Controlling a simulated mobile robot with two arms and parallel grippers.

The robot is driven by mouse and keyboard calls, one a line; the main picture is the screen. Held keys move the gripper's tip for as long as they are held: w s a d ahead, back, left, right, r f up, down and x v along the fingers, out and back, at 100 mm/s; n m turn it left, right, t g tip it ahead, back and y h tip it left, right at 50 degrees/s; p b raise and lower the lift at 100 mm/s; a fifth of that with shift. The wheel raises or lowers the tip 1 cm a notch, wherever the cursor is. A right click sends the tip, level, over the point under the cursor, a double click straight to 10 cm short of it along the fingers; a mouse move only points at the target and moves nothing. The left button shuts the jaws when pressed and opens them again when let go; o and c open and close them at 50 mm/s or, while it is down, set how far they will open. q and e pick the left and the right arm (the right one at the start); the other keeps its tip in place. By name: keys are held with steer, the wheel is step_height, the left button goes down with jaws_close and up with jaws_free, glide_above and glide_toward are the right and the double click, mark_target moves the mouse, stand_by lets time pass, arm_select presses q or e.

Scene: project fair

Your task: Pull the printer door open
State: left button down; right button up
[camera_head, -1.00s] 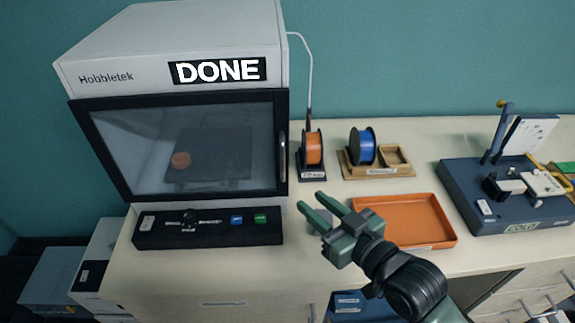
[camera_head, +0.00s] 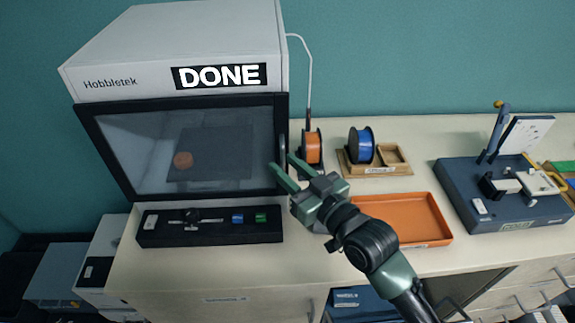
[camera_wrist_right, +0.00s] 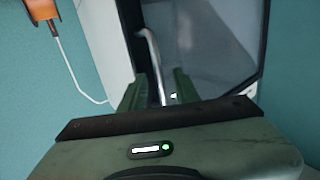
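The printer (camera_head: 180,50) is a white box marked DONE. Its door (camera_head: 150,150) is a dark-framed glass panel and looks closed. The upright door handle (camera_head: 283,155) is at the door's right edge; it also shows in the right wrist view (camera_wrist_right: 153,55) as a pale bar. My right gripper (camera_head: 281,167) is open at the handle. In the right wrist view its green fingers (camera_wrist_right: 158,88) stand on either side of the handle's lower part, with gaps visible. My left gripper is not in view.
A black tool tray (camera_head: 210,238) lies in front of the printer. An orange spool (camera_head: 313,147), a blue spool (camera_head: 362,145) and an orange tray (camera_head: 425,215) are to the right. A blue fixture (camera_head: 470,195) stands further right.

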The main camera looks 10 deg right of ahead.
jaws_close()
stand_by(1.4)
